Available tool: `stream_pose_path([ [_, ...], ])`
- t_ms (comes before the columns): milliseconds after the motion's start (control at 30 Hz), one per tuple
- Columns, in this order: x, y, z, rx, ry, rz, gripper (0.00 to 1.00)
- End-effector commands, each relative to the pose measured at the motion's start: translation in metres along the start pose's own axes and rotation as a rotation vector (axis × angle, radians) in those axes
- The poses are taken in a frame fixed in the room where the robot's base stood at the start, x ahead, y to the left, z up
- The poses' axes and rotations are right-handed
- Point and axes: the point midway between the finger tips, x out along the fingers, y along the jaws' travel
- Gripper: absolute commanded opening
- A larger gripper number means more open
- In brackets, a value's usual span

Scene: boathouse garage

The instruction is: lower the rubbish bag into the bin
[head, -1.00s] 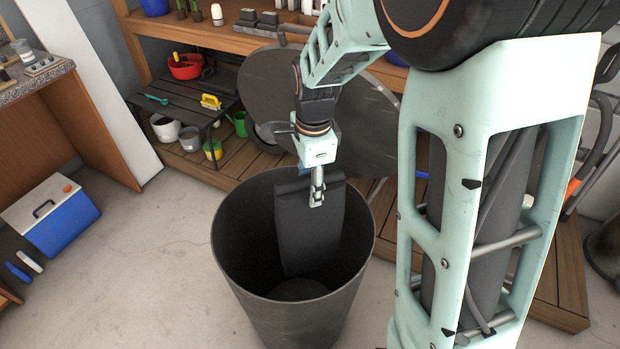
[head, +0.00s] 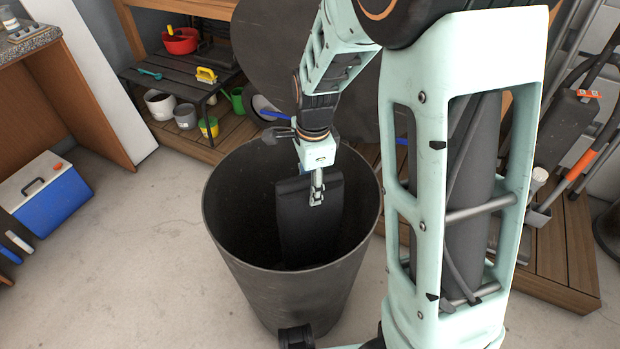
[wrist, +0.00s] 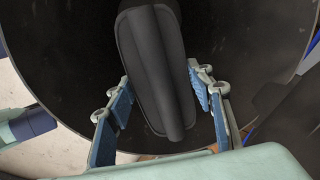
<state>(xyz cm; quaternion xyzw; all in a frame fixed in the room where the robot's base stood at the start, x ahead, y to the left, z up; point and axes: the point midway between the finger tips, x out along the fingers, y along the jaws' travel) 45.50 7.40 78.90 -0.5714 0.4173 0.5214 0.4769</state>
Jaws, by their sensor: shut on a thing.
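The rubbish bag (head: 309,222) is a dark, flat-sided bag hanging upright inside the mouth of the bin. The bin (head: 238,262) is a tall, dark, round tub with a wide open top, standing on the floor. My gripper (head: 317,200) is shut on the bag's top edge, at about rim height near the far side of the bin. In the wrist view the bag (wrist: 158,75) lies between the two blue-padded fingers of my gripper (wrist: 162,112), with the dark bin interior (wrist: 65,60) around it. The bag's lower end is dim against the bin's inside.
A blue and white cooler (head: 48,195) stands on the floor at left. Behind the bin is a low wooden platform (head: 232,138) with pots and a dark slatted bench (head: 180,78). Long-handled tools (head: 590,160) lean at right.

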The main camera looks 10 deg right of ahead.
Motion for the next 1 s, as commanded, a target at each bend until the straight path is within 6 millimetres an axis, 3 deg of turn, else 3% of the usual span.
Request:
stream_pose_path([
  [100, 0.021, 0.002, 0.000, 0.000, 0.000, 0.000, 0.00],
  [400, 0.054, 0.006, 0.000, 0.000, -0.001, 0.000, 0.00],
  [933, 0.064, 0.006, 0.000, -0.001, 0.000, -0.002, 0.00],
  [967, 0.064, 0.006, 0.000, -0.001, 0.000, -0.002, 0.49],
  [1000, 0.064, 0.006, 0.000, 0.000, 0.000, -0.002, 0.54],
])
